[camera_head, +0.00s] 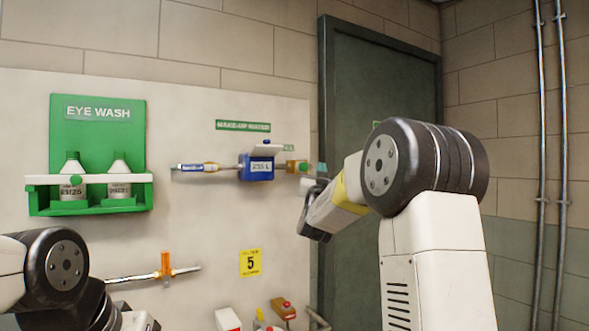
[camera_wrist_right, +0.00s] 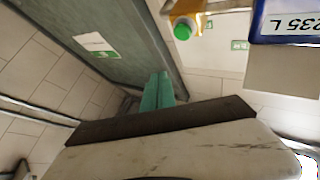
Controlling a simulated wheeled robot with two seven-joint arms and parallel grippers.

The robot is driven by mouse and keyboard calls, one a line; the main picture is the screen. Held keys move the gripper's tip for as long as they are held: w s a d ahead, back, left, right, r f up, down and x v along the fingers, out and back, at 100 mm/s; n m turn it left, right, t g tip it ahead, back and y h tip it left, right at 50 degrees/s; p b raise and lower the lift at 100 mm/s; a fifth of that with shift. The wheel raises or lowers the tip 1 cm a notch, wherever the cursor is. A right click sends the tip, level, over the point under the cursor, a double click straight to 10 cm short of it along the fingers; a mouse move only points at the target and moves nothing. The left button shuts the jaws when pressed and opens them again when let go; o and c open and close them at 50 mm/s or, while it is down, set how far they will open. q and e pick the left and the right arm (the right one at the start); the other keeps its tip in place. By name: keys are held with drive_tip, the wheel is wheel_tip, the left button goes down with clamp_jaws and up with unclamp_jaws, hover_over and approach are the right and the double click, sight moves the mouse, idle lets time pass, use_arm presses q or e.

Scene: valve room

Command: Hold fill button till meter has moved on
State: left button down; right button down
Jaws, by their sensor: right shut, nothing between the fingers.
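The blue meter (camera_head: 257,168) hangs on the white panel under a green "MAKE-UP WATER" sign (camera_head: 243,125). Its display reads 235 L, upside down in the right wrist view (camera_wrist_right: 290,22). Right of it is a small yellow-orange box (camera_head: 292,165) with a green button (camera_head: 303,167); the button also shows in the right wrist view (camera_wrist_right: 183,31). My right gripper (camera_head: 321,170) is shut and empty, its teal fingertips just right of the button in the head view. In the right wrist view the fingertips (camera_wrist_right: 158,90) appear apart from the button. My left gripper is out of view.
A green eye wash station (camera_head: 98,150) with two bottles is on the left. A pipe with an orange valve handle (camera_head: 166,264) runs below it. A yellow "5" sign (camera_head: 250,263) and a red-topped box (camera_head: 283,308) are lower down. A dark green door (camera_head: 380,100) stands behind my right arm.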

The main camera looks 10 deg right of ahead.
sight(307, 170)
drive_tip(key=w+a, duration=0.2)
drive_tip(key=w, duration=0.4)
drive_tip(key=shift+w+a, duration=0.1)
drive_tip(key=shift+a, duration=0.05)
idle(1.9)
drive_tip(key=shift+w+a, duration=0.1)
drive_tip(key=shift+w, duration=0.2)
drive_tip(key=shift+w+a, duration=0.2)
drive_tip(key=shift+w, duration=0.3)
idle(0.8)
idle(0.8)
drive_tip(key=shift+s+d, duration=0.35)
drive_tip(key=shift+s, duration=0.55)
drive_tip(key=shift+s+d, duration=0.3)
drive_tip(key=shift+s, duration=0.5)
drive_tip(key=shift+s+d, duration=0.25)
drive_tip(key=shift+s, duration=0.5)
drive_tip(key=shift+s+d, duration=0.3)
drive_tip(key=shift+s, duration=0.5)
